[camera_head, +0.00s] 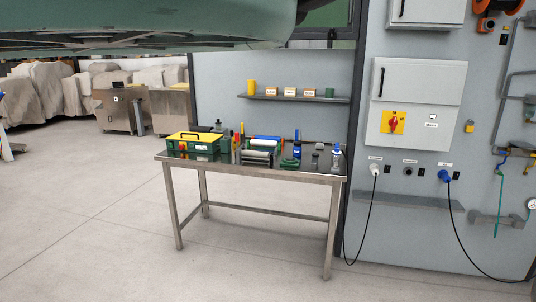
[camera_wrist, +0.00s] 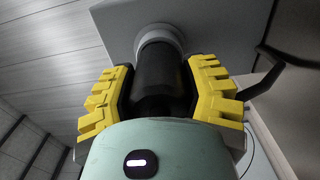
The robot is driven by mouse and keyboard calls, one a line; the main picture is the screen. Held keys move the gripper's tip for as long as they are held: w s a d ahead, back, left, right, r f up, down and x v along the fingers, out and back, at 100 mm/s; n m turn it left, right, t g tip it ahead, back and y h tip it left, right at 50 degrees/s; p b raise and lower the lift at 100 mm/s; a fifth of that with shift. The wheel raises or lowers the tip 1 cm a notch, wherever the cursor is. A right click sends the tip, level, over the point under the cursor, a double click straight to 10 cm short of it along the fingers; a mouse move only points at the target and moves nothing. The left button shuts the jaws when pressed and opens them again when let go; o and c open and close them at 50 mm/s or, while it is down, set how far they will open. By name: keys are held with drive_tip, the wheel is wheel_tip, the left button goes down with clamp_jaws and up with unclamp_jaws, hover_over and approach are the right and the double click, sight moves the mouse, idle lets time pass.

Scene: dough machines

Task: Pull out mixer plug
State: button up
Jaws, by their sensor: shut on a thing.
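In the wrist view my gripper (camera_wrist: 158,72) has its two yellow-and-black fingers on either side of a black cylindrical plug body (camera_wrist: 160,84), shut on it. The plug points away from me into a round light-grey collar (camera_wrist: 158,36) on a grey box or panel (camera_wrist: 220,22). I see no gap between plug and collar. The near end of the plug is hidden behind my teal gripper housing. My gripper is not in the head view. The head view shows a white plug (camera_head: 375,169) and a blue plug (camera_head: 445,176) in wall sockets, each with a black cable.
A black cable or bar (camera_wrist: 285,58) runs close to the right finger. In the head view a steel table (camera_head: 250,172) holds a green-yellow toolbox (camera_head: 194,143) and several tools. A shelf (camera_head: 290,98) hangs above. The floor in front is clear.

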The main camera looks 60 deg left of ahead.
drive_tip(key=shift+a, duration=0.1)
drive_tip(key=shift+p+v, duration=0.9)
drive_tip(key=shift+v, duration=0.4)
drive_tip(key=shift+s+a+r+p, duration=0.15)
drive_tip(key=shift+s+a+p, duration=0.2)
drive_tip(key=shift+a+p, duration=0.15)
drive_tip(key=p+v, duration=0.2)
drive_tip(key=v, duration=0.3)
drive_tip(key=shift+p, duration=0.35)
